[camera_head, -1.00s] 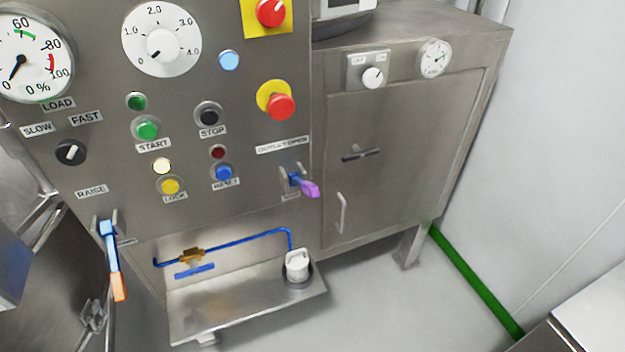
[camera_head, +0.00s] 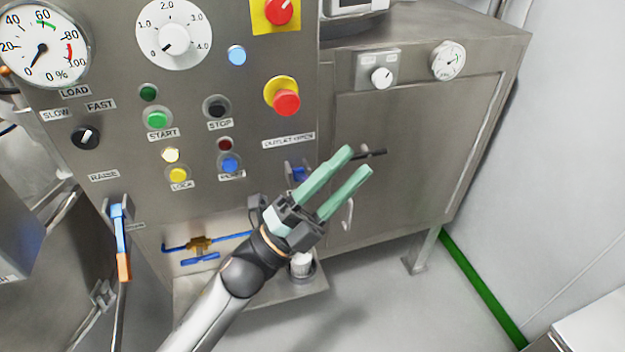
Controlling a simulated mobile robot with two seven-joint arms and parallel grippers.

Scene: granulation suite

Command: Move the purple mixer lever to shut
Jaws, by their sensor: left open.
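The mixer lever's blue base (camera_head: 298,172) shows on the grey panel below the OUTLET OPEN label (camera_head: 288,140). Its purple handle is hidden behind my left gripper's fingers. My left gripper (camera_head: 358,162) is open, with two pale green fingers pointing up and to the right in front of the lever. I see nothing held between the fingers. I cannot tell whether a finger touches the lever. My right gripper is not in view.
A blue lever with an orange tip (camera_head: 120,240) hangs at the lower left of the panel. A red emergency button (camera_head: 286,102) sits above the mixer lever. A steel cabinet (camera_head: 410,140) stands to the right. A steel tray (camera_head: 188,294) juts out below.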

